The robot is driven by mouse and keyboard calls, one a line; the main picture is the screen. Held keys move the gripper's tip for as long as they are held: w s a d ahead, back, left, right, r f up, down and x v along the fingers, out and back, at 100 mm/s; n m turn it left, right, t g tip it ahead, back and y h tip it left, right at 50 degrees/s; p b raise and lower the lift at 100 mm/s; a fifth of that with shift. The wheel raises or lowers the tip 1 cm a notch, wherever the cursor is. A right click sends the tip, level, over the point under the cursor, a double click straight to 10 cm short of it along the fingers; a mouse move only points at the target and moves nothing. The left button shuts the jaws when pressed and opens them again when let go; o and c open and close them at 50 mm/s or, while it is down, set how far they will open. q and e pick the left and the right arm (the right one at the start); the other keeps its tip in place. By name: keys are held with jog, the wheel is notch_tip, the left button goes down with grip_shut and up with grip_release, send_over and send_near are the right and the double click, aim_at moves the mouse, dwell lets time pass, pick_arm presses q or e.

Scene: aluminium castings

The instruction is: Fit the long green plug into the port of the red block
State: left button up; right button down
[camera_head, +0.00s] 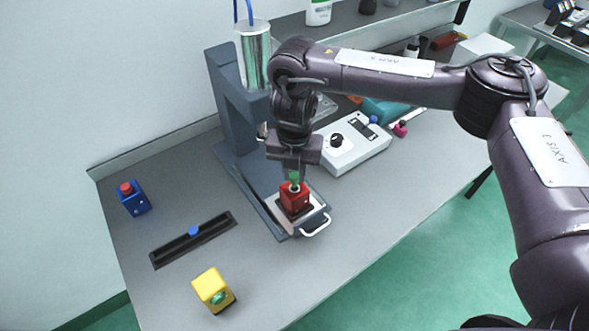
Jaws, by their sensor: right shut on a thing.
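The red block (294,201) sits in a dark seat on the light plate of the press, with a pale ring around the port on its top. The long green plug (294,176) stands upright right above this port; whether its lower end is inside the port is too small to tell. My right gripper (293,170) points down over the block and is shut on the green plug, hiding its upper part. My left gripper is not in view.
The grey press (229,110) rises behind the block, with a white handle (316,226) at its front. A white control box (351,143) stands to the right. A blue block (134,201), a dark slotted rail (193,240) and a yellow block (211,288) lie left.

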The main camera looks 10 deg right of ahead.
aim_at(294, 175)
dwell(0.4)
jog(key=shift+f+b, duration=0.65)
jog(key=shift+f, duration=0.55)
jog(key=c, duration=1.2)
grip_release()
jog(key=shift+r, duration=3.9)
